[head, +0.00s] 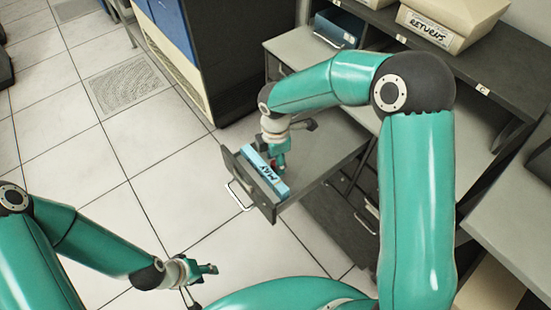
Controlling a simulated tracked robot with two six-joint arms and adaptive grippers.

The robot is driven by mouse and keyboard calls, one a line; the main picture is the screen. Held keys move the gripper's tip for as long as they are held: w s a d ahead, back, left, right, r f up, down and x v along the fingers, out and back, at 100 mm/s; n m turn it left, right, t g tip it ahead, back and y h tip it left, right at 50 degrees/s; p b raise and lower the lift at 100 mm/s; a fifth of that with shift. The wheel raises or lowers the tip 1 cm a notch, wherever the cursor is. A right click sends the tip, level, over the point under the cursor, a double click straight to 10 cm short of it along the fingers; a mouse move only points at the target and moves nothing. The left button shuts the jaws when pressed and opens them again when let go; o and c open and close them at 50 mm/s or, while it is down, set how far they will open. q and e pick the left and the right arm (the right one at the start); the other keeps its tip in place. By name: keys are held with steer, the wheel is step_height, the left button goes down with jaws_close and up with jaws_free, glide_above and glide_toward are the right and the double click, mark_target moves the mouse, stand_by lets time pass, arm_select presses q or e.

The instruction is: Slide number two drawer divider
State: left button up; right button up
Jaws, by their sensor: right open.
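A grey drawer (318,170) stands pulled out of its cabinet, with its front panel and wire handle (238,195) toward the left. A light blue block marked "MAY" (266,174) sits inside along the drawer's front. My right gripper (279,163) is open and reaches down into the drawer, just behind the blue block. I cannot tell whether it touches the block. A divider cannot be clearly made out; the arm and gripper hide part of the drawer's inside. My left gripper (208,269) is over the floor at the lower left, away from the drawer; its fingers are too small to judge.
A beige box marked "RETURNS" (432,28) stands on the dark shelf at the top right. A blue tray (338,28) sits left of it. A dark cabinet (240,55) stands behind the drawer.

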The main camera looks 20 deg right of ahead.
steer(key=shift+f, duration=0.1)
jaws_close()
stand_by(0.4)
steer(key=w+d, duration=0.1)
steer(key=d, duration=0.3)
steer(key=w+d+p, duration=0.1)
steer(key=w+d, duration=0.1)
steer(key=d, duration=0.2)
steer(key=w+d, duration=0.2)
steer(key=d, duration=0.3)
steer(key=shift+p, duration=0.4)
steer(key=shift+a, duration=0.1)
jaws_free()
steer(key=shift+s, duration=0.1)
